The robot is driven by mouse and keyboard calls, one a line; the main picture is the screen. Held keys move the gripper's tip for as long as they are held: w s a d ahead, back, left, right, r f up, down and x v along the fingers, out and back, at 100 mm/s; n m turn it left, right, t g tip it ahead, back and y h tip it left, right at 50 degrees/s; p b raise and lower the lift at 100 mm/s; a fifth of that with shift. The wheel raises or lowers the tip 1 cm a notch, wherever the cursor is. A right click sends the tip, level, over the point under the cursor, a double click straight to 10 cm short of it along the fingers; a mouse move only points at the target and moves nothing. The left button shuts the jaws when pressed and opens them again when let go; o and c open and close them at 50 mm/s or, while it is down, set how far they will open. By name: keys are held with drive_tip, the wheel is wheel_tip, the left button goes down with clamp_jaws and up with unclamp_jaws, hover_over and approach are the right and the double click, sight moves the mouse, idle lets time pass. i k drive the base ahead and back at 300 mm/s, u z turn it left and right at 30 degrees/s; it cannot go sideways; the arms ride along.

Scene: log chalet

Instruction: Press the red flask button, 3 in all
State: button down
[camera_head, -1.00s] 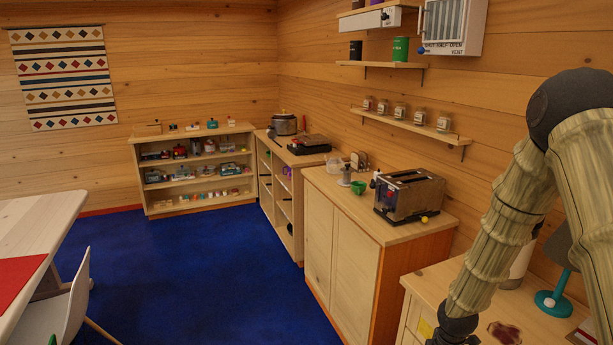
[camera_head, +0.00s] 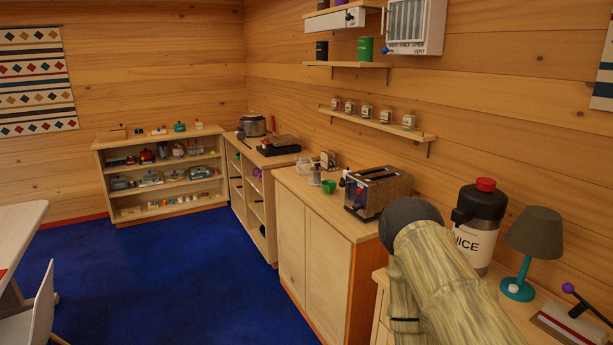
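A dark flask with a red button (camera_head: 486,184) on its top stands on the near right counter in the head view. The flask (camera_head: 477,235) is upright, with a dark spout at its left and a pale label reading "UICE", its first part hidden. My arm reaches up in front of the counter, left of the flask, and hides part of the counter. My gripper is not in view.
A grey lamp with a teal base (camera_head: 517,290) stands right of the flask. A lever box with a purple knob (camera_head: 568,288) lies farther right. A toaster (camera_head: 378,190) stands on the counter behind my arm. Blue floor on the left is open.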

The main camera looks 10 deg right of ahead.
sight(488, 185)
drive_tip(key=u, duration=1.05)
drive_tip(key=k, duration=0.65)
drive_tip(key=z, duration=1.55)
